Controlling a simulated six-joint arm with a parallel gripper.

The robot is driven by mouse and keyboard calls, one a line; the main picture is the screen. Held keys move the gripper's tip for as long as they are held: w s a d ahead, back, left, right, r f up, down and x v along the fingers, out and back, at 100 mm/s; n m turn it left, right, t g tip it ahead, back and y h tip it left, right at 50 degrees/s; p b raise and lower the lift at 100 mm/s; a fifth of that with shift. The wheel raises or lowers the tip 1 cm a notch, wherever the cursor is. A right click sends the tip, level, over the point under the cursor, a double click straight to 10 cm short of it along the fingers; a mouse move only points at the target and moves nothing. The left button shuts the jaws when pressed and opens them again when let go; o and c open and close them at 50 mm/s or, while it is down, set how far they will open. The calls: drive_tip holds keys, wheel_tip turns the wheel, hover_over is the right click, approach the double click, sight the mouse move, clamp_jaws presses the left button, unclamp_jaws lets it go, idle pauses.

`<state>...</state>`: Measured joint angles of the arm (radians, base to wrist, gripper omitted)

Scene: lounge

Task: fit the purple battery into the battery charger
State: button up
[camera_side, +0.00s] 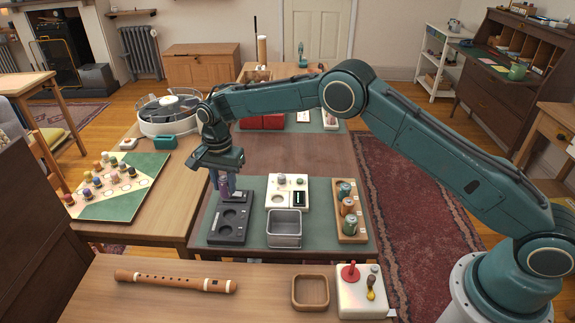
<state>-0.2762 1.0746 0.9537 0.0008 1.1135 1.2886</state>
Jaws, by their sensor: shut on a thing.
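My gripper (225,192) points down and is shut on the purple battery (224,184), which it holds upright. The battery is over the back left part of a dark grey tray-like block with round wells, which looks like the battery charger (241,233). The fingers partly hide the battery. I cannot tell whether its lower end is above the charger or inside a well. The wells nearer the front look empty.
To the right are a white device (272,201), an open metal bin (284,240) and a wooden tray (348,238) holding several batteries. A green board with several small pieces (122,207) lies left. A flute (175,281) and wooden dish (310,306) lie in front.

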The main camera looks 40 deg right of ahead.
drive_tip(key=shift+f, duration=0.15)
drive_tip(key=shift+f, duration=2.9)
drive_tip(key=shift+f, duration=0.95)
drive_tip(key=o, duration=1.1)
drive_tip(key=shift+r, duration=0.15)
drive_tip(key=shift+r, duration=3.6)
